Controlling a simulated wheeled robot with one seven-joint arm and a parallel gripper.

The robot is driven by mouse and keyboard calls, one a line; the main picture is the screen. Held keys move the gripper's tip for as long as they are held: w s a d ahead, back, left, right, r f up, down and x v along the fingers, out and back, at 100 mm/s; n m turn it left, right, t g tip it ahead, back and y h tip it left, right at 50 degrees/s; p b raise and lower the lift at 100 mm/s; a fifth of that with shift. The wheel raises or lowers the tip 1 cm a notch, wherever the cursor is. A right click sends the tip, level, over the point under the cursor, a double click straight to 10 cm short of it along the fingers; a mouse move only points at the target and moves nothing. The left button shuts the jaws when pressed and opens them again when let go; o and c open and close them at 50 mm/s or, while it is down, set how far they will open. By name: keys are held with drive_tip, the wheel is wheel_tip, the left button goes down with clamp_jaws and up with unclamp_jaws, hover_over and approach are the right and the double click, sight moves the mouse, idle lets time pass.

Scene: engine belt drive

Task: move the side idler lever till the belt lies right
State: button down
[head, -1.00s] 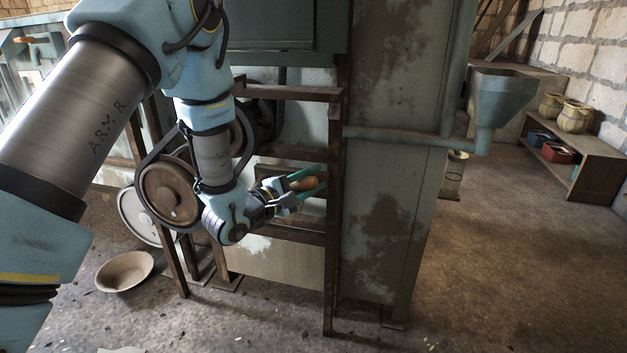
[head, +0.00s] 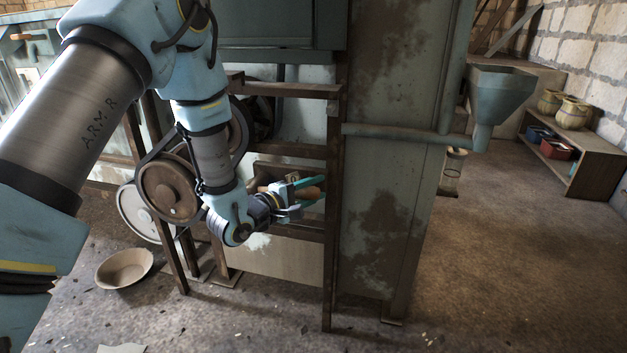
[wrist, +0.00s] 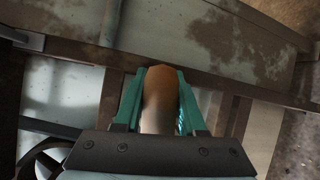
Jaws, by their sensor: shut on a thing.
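My gripper (head: 314,191) is in front of the rusty frame, its teal fingers shut on a brown wooden handle (head: 305,193), taken as the side idler lever's grip. In the wrist view my gripper (wrist: 160,80) has the handle (wrist: 158,100) lengthwise between its fingers. The rest of the lever and its pivot are mostly hidden by my gripper and arm. The dark belt (head: 151,153) runs around a brown pulley (head: 168,191) left of my forearm. My arm covers part of its run, so I cannot tell how the belt lies on the pulleys.
A rusty upright post (head: 332,230) stands close to my fingertips, with a crossbar (head: 285,90) above. A tall stained cabinet (head: 385,200) is just right of it. A bowl (head: 124,268) lies on the floor at left. Open floor is at right.

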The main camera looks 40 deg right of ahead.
drive_tip(key=shift+f, duration=0.15)
drive_tip(key=c, duration=0.5)
unclamp_jaws()
drive_tip(key=a, duration=0.3)
drive_tip(key=a+r, duration=0.1)
drive_tip(key=a, duration=0.6)
drive_tip(key=shift+s+a+r, duration=0.15)
drive_tip(key=shift+s+a, duration=0.15)
drive_tip(key=shift+a, duration=0.1)
